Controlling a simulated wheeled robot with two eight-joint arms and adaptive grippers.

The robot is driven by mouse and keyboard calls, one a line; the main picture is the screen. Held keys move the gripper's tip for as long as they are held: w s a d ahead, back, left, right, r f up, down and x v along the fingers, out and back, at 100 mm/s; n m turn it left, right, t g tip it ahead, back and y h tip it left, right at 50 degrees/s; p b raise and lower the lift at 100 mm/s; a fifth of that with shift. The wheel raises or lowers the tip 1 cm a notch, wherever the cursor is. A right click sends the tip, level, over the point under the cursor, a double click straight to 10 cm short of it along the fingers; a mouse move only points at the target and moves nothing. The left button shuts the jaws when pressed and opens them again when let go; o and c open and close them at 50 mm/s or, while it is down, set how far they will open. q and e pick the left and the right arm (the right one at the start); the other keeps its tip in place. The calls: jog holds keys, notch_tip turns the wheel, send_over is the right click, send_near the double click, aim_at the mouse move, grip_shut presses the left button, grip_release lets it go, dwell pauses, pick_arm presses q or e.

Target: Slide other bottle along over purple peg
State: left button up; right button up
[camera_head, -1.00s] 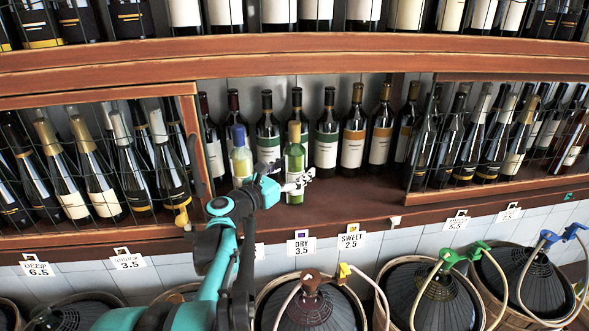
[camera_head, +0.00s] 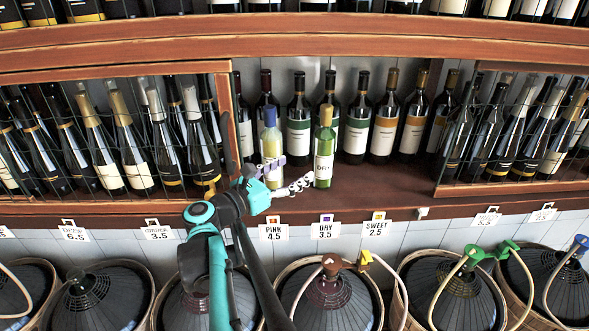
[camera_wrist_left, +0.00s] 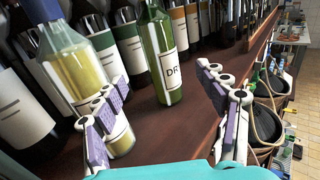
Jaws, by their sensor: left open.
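A green bottle (camera_head: 324,158) with a yellow-green cap and white label stands upright at the shelf's front edge, above the DRY tag. A small purple peg (camera_head: 326,217) shows at that tag's top. A pale yellow bottle (camera_head: 271,150) with a blue cap stands to its left, above the PINK tag. My left gripper (camera_head: 287,175) is open between the two, low in front of the shelf. In the left wrist view the green bottle (camera_wrist_left: 162,60) shows beyond and between the spread fingers; the left finger covers part of the yellow bottle (camera_wrist_left: 75,60). My right gripper is not seen.
Several dark wine bottles (camera_head: 358,125) stand behind on the shelf. Wire-fronted racks (camera_head: 530,140) flank the opening. Basketed demijohns (camera_head: 330,298) with hoses stand below. Bare shelf (camera_head: 385,183) lies right of the green bottle.

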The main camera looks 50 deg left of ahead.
pick_arm(q)
jog(key=s, duration=0.7)
jog(key=shift+p, duration=0.45)
dwell(0.5)
jog(key=shift+d, duration=0.1)
jog(key=s, duration=0.7)
dwell(0.7)
jog(key=shift+d, duration=0.1)
dwell(0.4)
